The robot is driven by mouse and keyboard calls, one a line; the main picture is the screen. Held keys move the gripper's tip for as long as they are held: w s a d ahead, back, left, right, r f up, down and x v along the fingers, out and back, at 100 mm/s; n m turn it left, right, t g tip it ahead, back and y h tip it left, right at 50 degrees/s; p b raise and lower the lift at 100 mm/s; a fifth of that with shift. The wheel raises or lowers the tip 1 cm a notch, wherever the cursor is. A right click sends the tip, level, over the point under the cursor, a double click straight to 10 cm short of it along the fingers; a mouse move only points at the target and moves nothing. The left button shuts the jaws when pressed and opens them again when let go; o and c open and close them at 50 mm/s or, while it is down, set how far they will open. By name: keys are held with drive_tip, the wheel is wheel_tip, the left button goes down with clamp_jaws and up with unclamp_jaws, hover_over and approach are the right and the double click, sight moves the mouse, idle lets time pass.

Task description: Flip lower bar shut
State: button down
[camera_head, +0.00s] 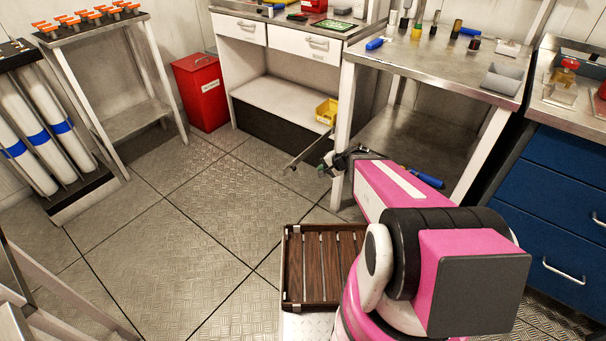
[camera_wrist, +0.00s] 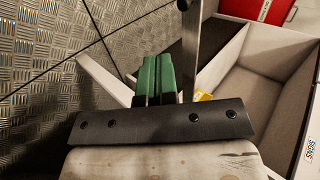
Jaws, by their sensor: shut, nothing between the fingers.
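A thin grey metal bar (camera_head: 308,152) sticks out at a slant in front of the white open cabinet, at about the height of its low shelf. It also shows in the wrist view (camera_wrist: 190,40) as an upright strip, just right of my fingers. My gripper (camera_head: 327,166) is beside the bar's right part, close to the workbench leg. In the wrist view my green fingertips (camera_wrist: 153,78) are together with nothing between them. I cannot tell whether they touch the bar. The bar's near end is hidden behind my gripper mount in the wrist view.
A yellow bin (camera_head: 327,111) sits low in the white cabinet (camera_head: 270,100), with a red box (camera_head: 201,92) at its left. The metal workbench (camera_head: 440,70) stands right of my gripper. A wooden slatted tray (camera_head: 288,268) is near me.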

idle(0.3)
drive_tip(key=w+a+r+x, duration=0.1)
drive_tip(key=r+x, duration=0.1)
drive_tip(key=x, duration=1.1)
drive_tip(key=shift+a, duration=0.3)
